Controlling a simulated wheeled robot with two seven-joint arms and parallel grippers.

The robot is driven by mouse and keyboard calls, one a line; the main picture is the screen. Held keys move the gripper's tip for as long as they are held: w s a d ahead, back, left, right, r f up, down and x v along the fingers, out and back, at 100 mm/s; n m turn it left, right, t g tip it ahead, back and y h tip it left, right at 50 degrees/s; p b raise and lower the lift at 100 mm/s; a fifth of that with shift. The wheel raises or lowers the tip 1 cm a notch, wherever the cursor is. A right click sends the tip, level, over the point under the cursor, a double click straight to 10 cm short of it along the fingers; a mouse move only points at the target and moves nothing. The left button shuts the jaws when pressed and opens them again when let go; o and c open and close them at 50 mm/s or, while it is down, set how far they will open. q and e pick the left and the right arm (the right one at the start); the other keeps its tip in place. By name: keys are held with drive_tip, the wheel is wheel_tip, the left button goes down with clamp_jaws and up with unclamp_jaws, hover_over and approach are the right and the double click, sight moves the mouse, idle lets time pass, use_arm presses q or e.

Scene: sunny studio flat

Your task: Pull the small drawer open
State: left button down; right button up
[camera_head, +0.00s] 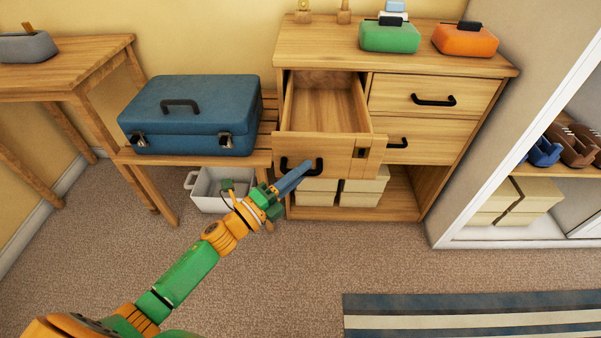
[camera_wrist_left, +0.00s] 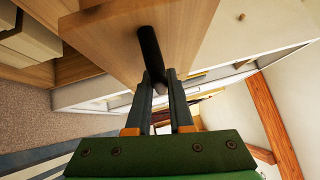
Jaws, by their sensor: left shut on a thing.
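The small drawer (camera_head: 328,148) at the upper left of the wooden chest stands pulled out, and its inside shows bare wood. Its black handle (camera_head: 288,163) is on the front; in the wrist view the handle (camera_wrist_left: 148,45) is a dark bar running between my fingers. My left gripper (camera_head: 301,172) is shut on this handle, reaching up from the lower left. Its two fingers (camera_wrist_left: 160,84) sit on either side of the bar and hide part of it. My right gripper is not in view.
A blue case (camera_head: 190,115) lies on a slatted bench left of the chest, with a white bin (camera_head: 209,190) below. Two other drawers (camera_head: 430,93) are shut. Boxes (camera_head: 362,187) fill the lower shelf. Carpet in front is clear, with a striped rug (camera_head: 470,318).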

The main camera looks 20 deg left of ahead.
use_arm(q)
drive_tip(key=c, duration=0.8)
unclamp_jaws()
drive_tip(key=v, duration=0.7)
